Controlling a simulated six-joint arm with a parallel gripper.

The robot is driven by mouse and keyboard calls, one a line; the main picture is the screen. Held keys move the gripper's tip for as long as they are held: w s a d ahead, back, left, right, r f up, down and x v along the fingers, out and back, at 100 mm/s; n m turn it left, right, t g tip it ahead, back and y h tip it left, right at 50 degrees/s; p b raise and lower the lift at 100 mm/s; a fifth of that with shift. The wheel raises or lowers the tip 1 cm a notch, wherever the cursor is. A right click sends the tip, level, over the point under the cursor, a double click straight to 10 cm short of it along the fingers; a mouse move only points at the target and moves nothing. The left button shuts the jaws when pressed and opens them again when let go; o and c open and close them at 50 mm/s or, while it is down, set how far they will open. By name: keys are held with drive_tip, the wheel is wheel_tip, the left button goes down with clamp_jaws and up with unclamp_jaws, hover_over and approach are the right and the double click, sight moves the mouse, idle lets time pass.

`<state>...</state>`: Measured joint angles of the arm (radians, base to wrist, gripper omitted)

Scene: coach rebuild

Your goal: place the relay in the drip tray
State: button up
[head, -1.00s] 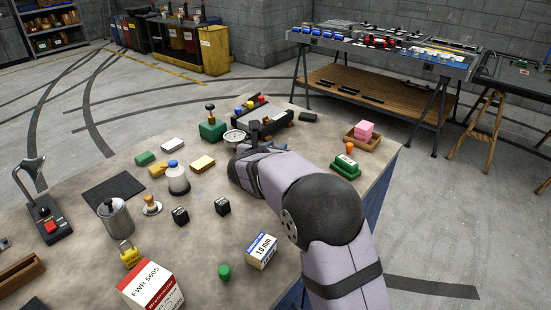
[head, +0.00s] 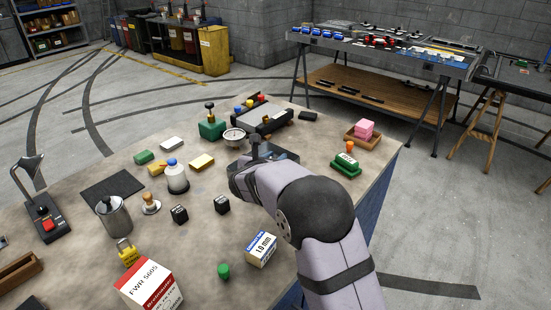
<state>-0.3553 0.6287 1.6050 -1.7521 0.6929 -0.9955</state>
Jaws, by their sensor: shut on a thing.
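My gripper (head: 254,149) is near the table's middle, partly hidden behind my own wrist. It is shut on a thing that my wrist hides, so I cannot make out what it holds. A low dark grey tray (head: 287,154), which looks like the drip tray, lies on the table just beyond and to the right of my gripper. My gripper overlaps its near left part in the picture. I cannot tell the gripper's height above it. I cannot single out the relay. Two small black cubes (head: 180,214) (head: 222,205) stand on the table left of my arm.
Behind the tray are a round gauge (head: 234,137), a green block with a knob (head: 211,128) and a black device (head: 262,115). A green block with an orange-topped stamp (head: 347,162) is to the right.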

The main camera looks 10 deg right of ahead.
drive_tip(key=shift+f, duration=0.2)
drive_tip(key=o, duration=1)
drive_tip(key=shift+o, duration=0.2)
drive_tip(key=shift+r, duration=0.15)
drive_tip(key=shift+r+p, duration=0.45)
drive_tip(key=shift+s+a+r, duration=0.1)
drive_tip(key=shift+s+r, duration=0.05)
drive_tip(key=shift+r, duration=0.05)
drive_tip(key=b+v, duration=0.2)
drive_tip(key=v, duration=0.9)
drive_tip(key=shift+s+a, duration=0.15)
drive_tip(key=shift+s, duration=0.1)
